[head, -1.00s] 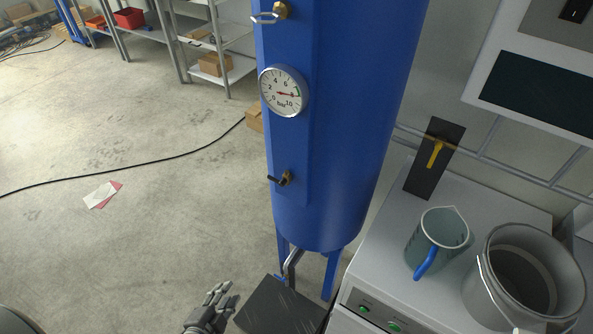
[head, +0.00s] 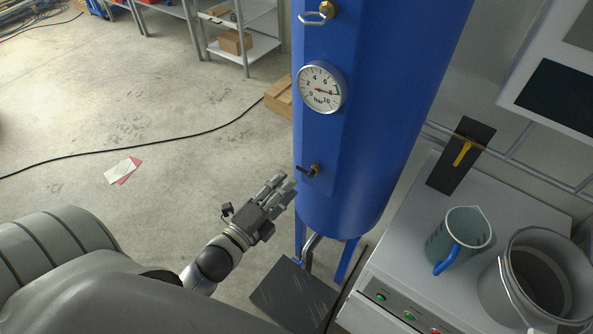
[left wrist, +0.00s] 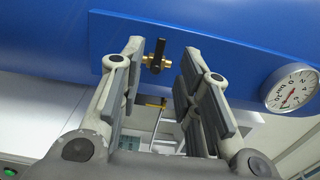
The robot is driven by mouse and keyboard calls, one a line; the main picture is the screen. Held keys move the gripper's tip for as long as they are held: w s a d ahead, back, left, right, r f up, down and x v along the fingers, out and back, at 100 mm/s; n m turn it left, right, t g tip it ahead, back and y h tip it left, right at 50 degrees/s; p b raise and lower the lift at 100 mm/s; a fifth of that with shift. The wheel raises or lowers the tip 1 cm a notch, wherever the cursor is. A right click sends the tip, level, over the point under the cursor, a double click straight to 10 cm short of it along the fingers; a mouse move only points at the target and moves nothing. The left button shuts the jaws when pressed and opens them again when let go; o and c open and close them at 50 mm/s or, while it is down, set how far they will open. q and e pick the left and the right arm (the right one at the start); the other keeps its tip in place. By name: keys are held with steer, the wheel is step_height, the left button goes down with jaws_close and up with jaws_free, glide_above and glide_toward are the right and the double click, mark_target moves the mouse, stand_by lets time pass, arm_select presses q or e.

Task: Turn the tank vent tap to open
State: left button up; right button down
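The vent tap (head: 309,170) is a small brass valve with a black lever, low on the blue tank (head: 370,120). In the head view its lever points left. In the left wrist view the tap (left wrist: 156,62) shows beyond the fingers, between their tips, with the black lever standing across the brass body. My left gripper (head: 281,188) is just left of and below the tap in the head view. Its two fingers are spread and empty in the left wrist view (left wrist: 161,50). I see no contact with the tap. My right gripper is in neither view.
A pressure gauge (head: 322,87) and a brass fitting with a wire loop (head: 327,10) are higher on the tank. A dark plate (head: 293,291) lies below it. A cabinet at right carries a jug (head: 462,238) and a bucket (head: 543,280). The floor at left is mostly open.

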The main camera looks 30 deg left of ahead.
mark_target(300, 170)
arm_select(q)
steer(key=shift+w+d+p, duration=0.2)
steer(key=shift+w+p, duration=0.05)
steer(key=shift+w, duration=1.05)
steer(key=shift+w+d+p, duration=0.15)
steer(key=shift+w+p, duration=0.1)
steer(key=shift+w, duration=1)
jaws_close()
